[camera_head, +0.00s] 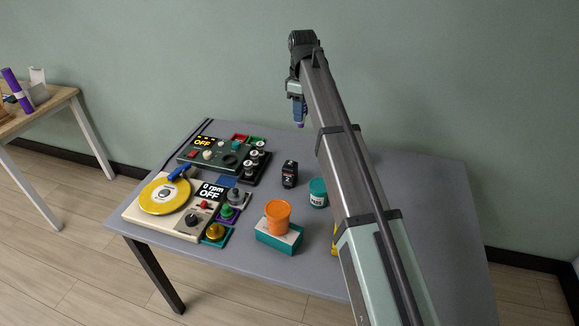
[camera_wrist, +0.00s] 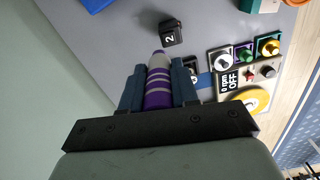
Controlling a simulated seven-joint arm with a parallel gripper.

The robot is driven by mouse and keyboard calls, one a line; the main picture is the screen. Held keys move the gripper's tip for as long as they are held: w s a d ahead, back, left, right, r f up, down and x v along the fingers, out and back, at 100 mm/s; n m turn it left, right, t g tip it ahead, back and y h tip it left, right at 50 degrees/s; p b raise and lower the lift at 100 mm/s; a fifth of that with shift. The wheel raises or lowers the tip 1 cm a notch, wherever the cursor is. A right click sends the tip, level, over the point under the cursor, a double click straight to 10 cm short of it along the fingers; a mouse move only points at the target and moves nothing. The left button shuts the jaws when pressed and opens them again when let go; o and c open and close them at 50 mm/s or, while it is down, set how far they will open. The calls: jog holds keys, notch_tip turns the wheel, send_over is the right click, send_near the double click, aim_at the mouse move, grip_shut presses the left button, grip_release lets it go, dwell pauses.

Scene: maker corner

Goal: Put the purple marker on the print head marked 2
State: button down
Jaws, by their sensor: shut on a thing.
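My gripper (camera_head: 297,108) is shut on the purple marker (camera_head: 300,125) above the back of the grey table, and only the marker's tip shows below the fingers in the head view. In the wrist view the purple marker (camera_wrist: 158,88) lies between the two blue fingers (camera_wrist: 157,66), with pale grey bands and a greyish end pointing away from my gripper. The print head marked 2 (camera_head: 289,174) is a small black block standing on the table. It also shows in the wrist view (camera_wrist: 171,33), just beyond the marker's end and apart from it.
A teal pot (camera_head: 318,193) stands right of the print head. An orange cup (camera_head: 278,216) sits on a teal and white block (camera_head: 279,238). A turntable (camera_head: 165,194) and a dark green panel (camera_head: 215,150) stand left. A side table (camera_head: 45,112) holds a purple cylinder (camera_head: 15,87).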

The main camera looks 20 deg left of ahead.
jog(key=s+a, duration=0.2)
jog(key=a, duration=0.1)
send_near(289, 166)
jog(key=shift+w+f, duration=0.15)
jog(key=shift+f, duration=1.8)
jog(key=shift+f, duration=0.1)
jog(key=c, duration=0.8)
grip_release()
jog(key=shift+c, duration=0.2)
notch_tip(289, 166, up, 12)
